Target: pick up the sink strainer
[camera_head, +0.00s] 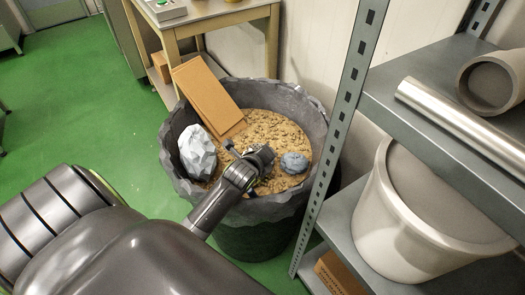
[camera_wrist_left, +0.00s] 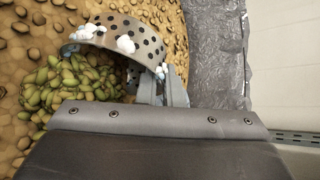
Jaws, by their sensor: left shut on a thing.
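The sink strainer (camera_wrist_left: 122,34) is a curved metal piece with rows of dark holes and white clumps stuck on it. It shows in the left wrist view, over the contents of the bin. My left gripper (camera_wrist_left: 162,78) is shut on its rim at the right side. In the head view my left gripper (camera_head: 248,166) is inside the large dark bin (camera_head: 233,214), low over the brown granules. I cannot make out the strainer clearly there. My right gripper is in neither view.
A pile of green pods (camera_wrist_left: 72,80) lies beside the strainer. The bin also holds a white faceted lump (camera_head: 197,151), a blue-grey lump (camera_head: 294,162) and a leaning cardboard piece (camera_head: 207,94). A metal shelf (camera_head: 440,135) stands close on the right.

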